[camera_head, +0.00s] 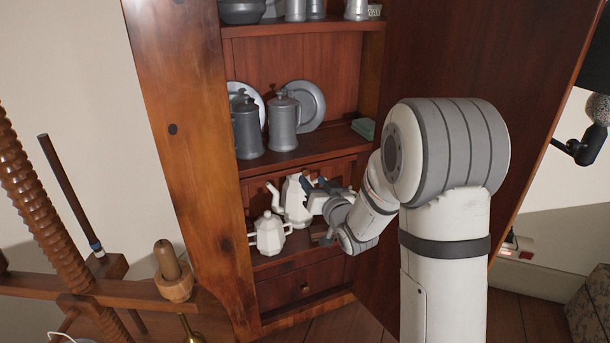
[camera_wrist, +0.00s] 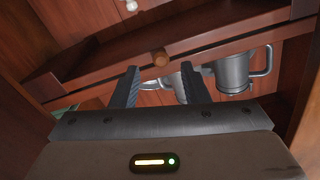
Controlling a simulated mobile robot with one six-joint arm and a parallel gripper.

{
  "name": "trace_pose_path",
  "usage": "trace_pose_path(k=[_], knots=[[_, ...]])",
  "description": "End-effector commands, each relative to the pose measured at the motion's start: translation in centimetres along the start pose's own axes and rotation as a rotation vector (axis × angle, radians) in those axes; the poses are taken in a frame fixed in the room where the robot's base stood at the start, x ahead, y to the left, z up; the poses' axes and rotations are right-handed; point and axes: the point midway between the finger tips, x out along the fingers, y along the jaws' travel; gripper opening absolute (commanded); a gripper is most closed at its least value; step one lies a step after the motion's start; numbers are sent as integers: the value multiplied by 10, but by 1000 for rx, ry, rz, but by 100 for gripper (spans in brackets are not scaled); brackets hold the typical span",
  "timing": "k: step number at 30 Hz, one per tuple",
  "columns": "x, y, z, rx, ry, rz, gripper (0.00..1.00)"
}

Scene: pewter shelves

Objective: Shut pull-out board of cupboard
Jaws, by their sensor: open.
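In the wrist view a long wooden board (camera_wrist: 210,43) slants across the picture, with a round wooden knob (camera_wrist: 160,58) on its front edge. I take this to be the pull-out board. My gripper (camera_wrist: 157,80) is open, its two dark fingers spread on either side of the knob's line; I cannot tell whether they touch the board. In the head view my gripper (camera_head: 317,193) is at the front of the cupboard (camera_head: 187,150), close beside the white pots. There the arm and gripper hide part of this level, and how far the board sticks out is unclear.
A white coffee pot (camera_head: 294,203) and a white teapot (camera_head: 269,234) stand close to my gripper. Pewter tankards (camera_head: 283,122) and plates stand on the shelf above. A knobbed drawer (camera_head: 285,290) is below. A wooden screw press (camera_head: 40,190) stands at the left.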

Motion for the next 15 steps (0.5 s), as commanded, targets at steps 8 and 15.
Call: trace_pose_path(k=[8, 15], knots=[[-36, 0, -1, 1, 0, 0, 41], [-39, 0, 0, 1, 1, -1, 41]])
